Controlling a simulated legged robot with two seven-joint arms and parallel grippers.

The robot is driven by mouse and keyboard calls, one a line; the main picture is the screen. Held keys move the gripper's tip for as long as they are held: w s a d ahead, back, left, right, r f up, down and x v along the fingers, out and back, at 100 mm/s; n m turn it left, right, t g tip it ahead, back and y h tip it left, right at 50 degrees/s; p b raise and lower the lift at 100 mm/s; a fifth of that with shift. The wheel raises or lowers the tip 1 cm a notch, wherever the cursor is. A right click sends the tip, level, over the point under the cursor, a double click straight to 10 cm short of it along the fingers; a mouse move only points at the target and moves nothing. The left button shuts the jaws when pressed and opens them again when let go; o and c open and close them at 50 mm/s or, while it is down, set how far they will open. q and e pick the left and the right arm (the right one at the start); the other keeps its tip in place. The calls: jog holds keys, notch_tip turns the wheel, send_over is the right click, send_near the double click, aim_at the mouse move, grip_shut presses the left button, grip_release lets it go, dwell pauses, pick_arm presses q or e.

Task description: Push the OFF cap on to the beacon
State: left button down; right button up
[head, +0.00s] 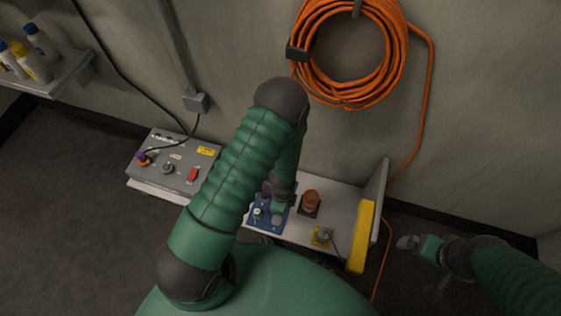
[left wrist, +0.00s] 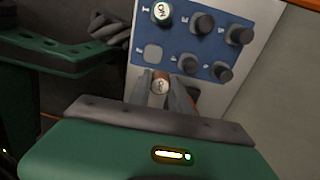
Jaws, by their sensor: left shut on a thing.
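The beacon (head: 310,200) is a short orange cylinder on a dark square base, upright on the grey bench. My left gripper (head: 277,219) is over the blue panel, to the left of the beacon. In the left wrist view my left gripper (left wrist: 160,89) is shut on a small round cap (left wrist: 160,85) with a pale marked face and reddish-brown edge; I cannot read its marking surely. The blue panel (left wrist: 178,40) carries several dark caps, a green-rimmed white cap (left wrist: 161,12) and one bare pale square. My right gripper (head: 409,243) is off the bench's right side, its jaws unclear.
A grey control box (head: 176,165) with knobs and a red switch stands at left. A yellow square with a grey knob (head: 323,235) lies before the beacon. An upright end board and yellow block (head: 361,236) bound the right side. An orange cable coil (head: 392,85) hangs on the wall.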

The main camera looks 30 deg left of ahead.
pick_arm(q)
jog(key=w+d+r, duration=0.2)
jog(key=w+r, duration=0.1)
jog(key=w+d+r, duration=0.2)
jog(key=w+r, duration=0.1)
jog(key=w+d+r, duration=0.2)
jog(key=w+r, duration=0.1)
jog(key=shift+w+d+r, duration=0.25)
jog(key=shift+d, duration=0.1)
jog(key=shift+f, duration=2.8)
jog(key=shift+r+p, duration=0.1)
jog(key=shift+p, duration=0.25)
jog(key=shift+p, duration=0.4)
jog(key=shift+f, duration=0.2)
jog(key=shift+f, duration=0.2)
jog(key=shift+f, duration=0.1)
